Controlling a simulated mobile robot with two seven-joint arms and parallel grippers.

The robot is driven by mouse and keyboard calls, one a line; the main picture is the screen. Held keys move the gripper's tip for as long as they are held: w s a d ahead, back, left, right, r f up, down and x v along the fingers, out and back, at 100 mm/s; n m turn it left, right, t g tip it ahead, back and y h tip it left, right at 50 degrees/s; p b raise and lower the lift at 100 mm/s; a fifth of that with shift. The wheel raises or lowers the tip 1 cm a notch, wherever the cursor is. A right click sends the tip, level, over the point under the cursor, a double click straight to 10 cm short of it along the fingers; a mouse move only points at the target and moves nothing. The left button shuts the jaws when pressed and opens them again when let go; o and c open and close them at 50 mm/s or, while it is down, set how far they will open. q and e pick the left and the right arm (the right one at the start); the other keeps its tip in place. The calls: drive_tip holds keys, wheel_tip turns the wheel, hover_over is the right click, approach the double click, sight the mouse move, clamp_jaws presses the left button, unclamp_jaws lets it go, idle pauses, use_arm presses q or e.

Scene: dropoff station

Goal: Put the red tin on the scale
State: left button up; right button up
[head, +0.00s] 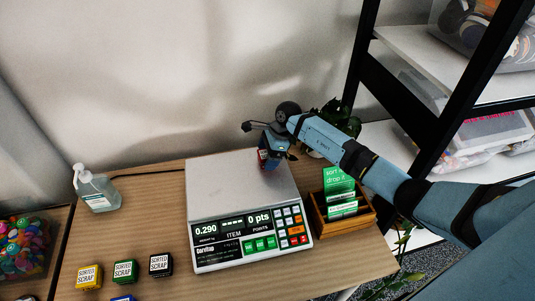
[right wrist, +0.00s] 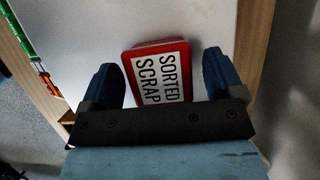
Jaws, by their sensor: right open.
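The red tin (right wrist: 160,78), with a white "SORTED SCRAP" label, rests on the pale plate of the scale (head: 225,185). Its red edge also shows in the head view (head: 262,155), near the plate's back right. The scale's display reads 0.290. My right gripper (head: 270,160) is over the tin. In the right wrist view its two blue fingers (right wrist: 160,65) are open, one on each side of the tin, with gaps visible. Part of the tin is hidden by the gripper. My left gripper is not in view.
A yellow tin (head: 88,277), a green tin (head: 125,271) and a black tin (head: 160,265) stand left of the scale, with a blue one (head: 123,298) partly cut off. A bottle (head: 97,190) stands behind them. A wooden card box (head: 343,212) sits right of the scale.

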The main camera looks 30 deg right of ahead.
drive_tip(key=p+v, duration=0.2)
drive_tip(key=v, duration=0.5)
drive_tip(key=shift+p, duration=0.4)
drive_tip(key=s+a+m+y, duration=0.1)
drive_tip(key=s+a+y, duration=0.1)
drive_tip(key=a, duration=0.2)
drive_tip(key=s+a+f+m+t+y, duration=0.1)
drive_tip(key=s+a+y, duration=0.1)
drive_tip(key=a, duration=0.2)
drive_tip(key=s+a+f+m+y, duration=0.1)
drive_tip(key=s+a+m+y, duration=0.1)
drive_tip(key=a, duration=0.2)
drive_tip(key=shift+a+t+y, duration=0.2)
drive_tip(key=shift+t+y, duration=0.1)
drive_tip(key=shift+y, duration=0.1)
drive_tip(key=s+a+r+m+t+y, duration=0.35)
drive_tip(key=s+a+m+t, duration=0.35)
drive_tip(key=m, duration=0.6)
drive_tip(key=s+d+f+m+h, duration=0.1)
drive_tip(key=s+f+m+h, duration=0.2)
drive_tip(key=s+m, duration=0.3)
drive_tip(key=s+d+f+m+t+h, duration=0.1)
drive_tip(key=s+f+m+h, duration=0.3)
drive_tip(key=m, duration=1)
drive_tip(key=s+d+f+m+h, duration=0.3)
drive_tip(key=s+m, duration=0.5)
drive_tip(key=m, duration=0.3)
drive_tip(key=shift+s+f+h, duration=0.2)
drive_tip(key=shift+f+h, duration=0.35)
drive_tip(key=shift+f, duration=0.4)
